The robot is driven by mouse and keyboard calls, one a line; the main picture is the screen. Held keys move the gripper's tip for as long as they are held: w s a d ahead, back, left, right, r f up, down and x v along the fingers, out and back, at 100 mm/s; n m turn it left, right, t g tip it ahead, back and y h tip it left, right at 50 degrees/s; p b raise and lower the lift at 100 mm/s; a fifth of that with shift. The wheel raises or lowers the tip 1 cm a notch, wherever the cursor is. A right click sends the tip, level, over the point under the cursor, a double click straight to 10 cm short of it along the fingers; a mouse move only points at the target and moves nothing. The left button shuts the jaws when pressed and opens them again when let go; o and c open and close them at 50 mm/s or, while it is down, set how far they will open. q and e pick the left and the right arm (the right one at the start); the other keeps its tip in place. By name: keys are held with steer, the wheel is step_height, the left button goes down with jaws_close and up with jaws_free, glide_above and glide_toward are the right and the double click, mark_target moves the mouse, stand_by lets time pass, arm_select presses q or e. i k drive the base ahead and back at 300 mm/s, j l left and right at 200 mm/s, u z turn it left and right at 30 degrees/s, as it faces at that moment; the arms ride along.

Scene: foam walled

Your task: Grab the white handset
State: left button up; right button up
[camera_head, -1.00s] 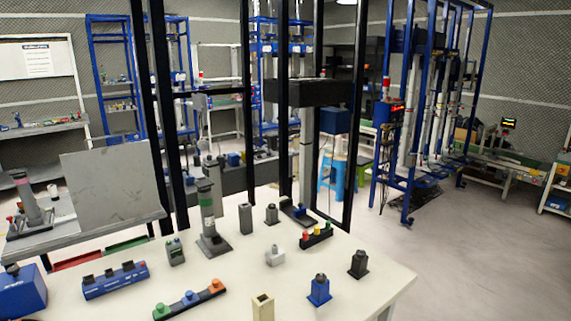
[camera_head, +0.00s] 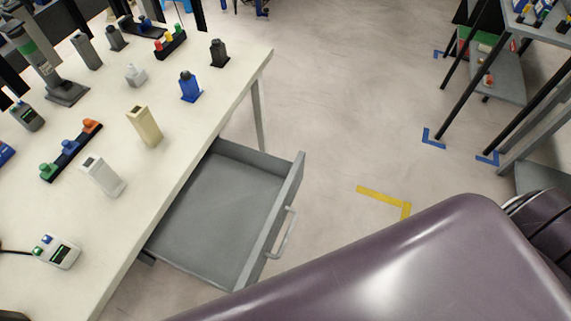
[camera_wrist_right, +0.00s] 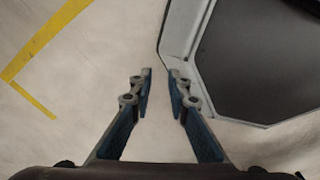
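A white handset (camera_head: 57,252) with a small dark screen and green and blue buttons lies on the white table (camera_head: 60,290) at the lower left of the head view. A dark cable runs from its left side. My left gripper is not in view.
A grey drawer (camera_head: 296,185) stands open from the table's right side. A dark shelf (camera_head: 500,75) is at upper right.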

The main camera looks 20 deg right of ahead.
mark_target(59, 253)
steer(key=k+j+z, duration=0.1)
steer(key=k+z, duration=0.25)
steer(key=z, duration=0.15)
steer(key=u, duration=0.4)
steer(key=j+u, duration=0.1)
steer(key=u, duration=1)
steer(key=k+z, duration=0.25)
steer(key=z, duration=0.15)
steer(key=k+l+z, duration=0.1)
steer(key=z, duration=0.25)
steer(key=k+l+z, duration=0.2)
steer(key=k+z, duration=0.2)
steer(key=i, duration=0.05)
